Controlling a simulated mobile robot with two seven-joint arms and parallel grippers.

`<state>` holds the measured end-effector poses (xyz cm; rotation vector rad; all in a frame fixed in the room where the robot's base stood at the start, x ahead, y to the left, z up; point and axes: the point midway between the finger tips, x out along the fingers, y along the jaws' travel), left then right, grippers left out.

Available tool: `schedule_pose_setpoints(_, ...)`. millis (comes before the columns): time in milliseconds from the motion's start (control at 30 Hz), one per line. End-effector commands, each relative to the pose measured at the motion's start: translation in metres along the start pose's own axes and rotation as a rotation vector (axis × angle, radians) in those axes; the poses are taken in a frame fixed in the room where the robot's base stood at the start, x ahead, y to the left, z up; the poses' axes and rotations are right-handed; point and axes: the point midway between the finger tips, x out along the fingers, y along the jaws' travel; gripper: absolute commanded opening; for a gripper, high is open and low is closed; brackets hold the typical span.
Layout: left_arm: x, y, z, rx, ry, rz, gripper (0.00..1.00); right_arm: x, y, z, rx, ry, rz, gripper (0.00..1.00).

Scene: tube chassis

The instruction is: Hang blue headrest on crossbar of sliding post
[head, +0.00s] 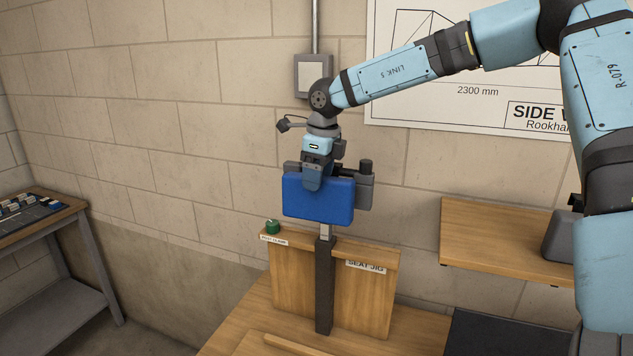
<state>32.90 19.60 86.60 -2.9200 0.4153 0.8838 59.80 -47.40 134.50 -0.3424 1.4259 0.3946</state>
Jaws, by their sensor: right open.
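The blue headrest (330,204) is a padded block at the top of the sliding post, its front face towards me. The post has a dark lower tube (325,290) and a lighter inner section (325,231) that runs up to the headrest's lower edge. My right gripper (312,182) is above the headrest, pointing down, with a finger in front of its upper front face. It is open; the headrest hides the other finger. The crossbar is mostly hidden behind the headrest and gripper, so I cannot tell how the headrest sits on it. My left gripper is out of view.
A wooden panel labelled SEAT JIG (290,285) stands behind the post, with a green knob (272,227) on its top left. A wooden shelf (495,235) is on the right wall. A grey switch box (314,75) is behind the wrist. A side bench (40,225) stands far left.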

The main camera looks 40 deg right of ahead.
Motion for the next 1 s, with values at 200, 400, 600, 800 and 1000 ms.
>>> schedule_pose_setpoints(200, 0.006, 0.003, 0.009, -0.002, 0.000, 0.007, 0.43, -0.052, -0.001, 0.002, 0.000, -0.011, -0.009, 0.74)
schedule_pose_setpoints(400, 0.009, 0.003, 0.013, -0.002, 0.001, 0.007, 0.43, -0.094, 0.001, 0.001, 0.000, -0.008, -0.007, 0.74)
schedule_pose_setpoints(600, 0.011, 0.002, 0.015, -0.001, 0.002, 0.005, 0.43, -0.118, 0.002, 0.001, -0.001, -0.005, -0.004, 0.74)
schedule_pose_setpoints(800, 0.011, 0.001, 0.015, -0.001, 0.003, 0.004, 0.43, -0.124, 0.002, 0.001, -0.001, -0.004, -0.003, 0.74)
schedule_pose_setpoints(1000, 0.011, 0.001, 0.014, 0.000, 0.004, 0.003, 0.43, -0.124, 0.002, 0.001, -0.002, -0.004, -0.003, 0.74)
